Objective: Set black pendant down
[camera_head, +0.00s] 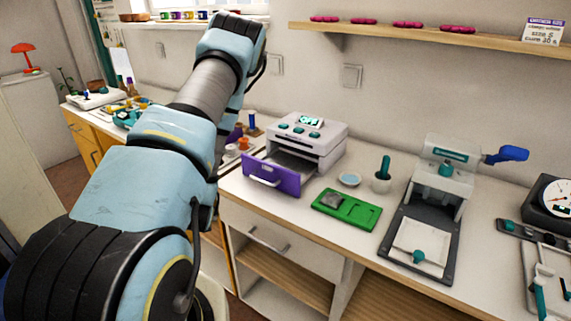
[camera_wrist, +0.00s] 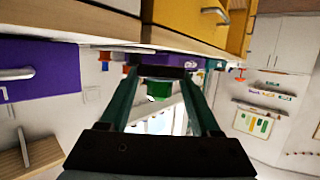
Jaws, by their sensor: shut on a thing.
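My gripper (camera_wrist: 164,74) shows in the wrist view, its two green fingers reaching away from the camera. A dark, flat piece (camera_wrist: 164,72) spans the gap between the fingertips; it appears to be the black pendant, though its shape is hard to make out. The gripper is shut on it, held out near the counter front by the yellow drawers. In the head view my arm hides the gripper and the pendant.
A white machine (camera_head: 310,138) has its purple drawer (camera_head: 272,174) pulled out. A green tray (camera_head: 366,217) holds a grey piece (camera_head: 332,200). A small dish (camera_head: 349,180) and a press (camera_head: 446,178) stand nearby. The purple drawer front also shows in the wrist view (camera_wrist: 55,72).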

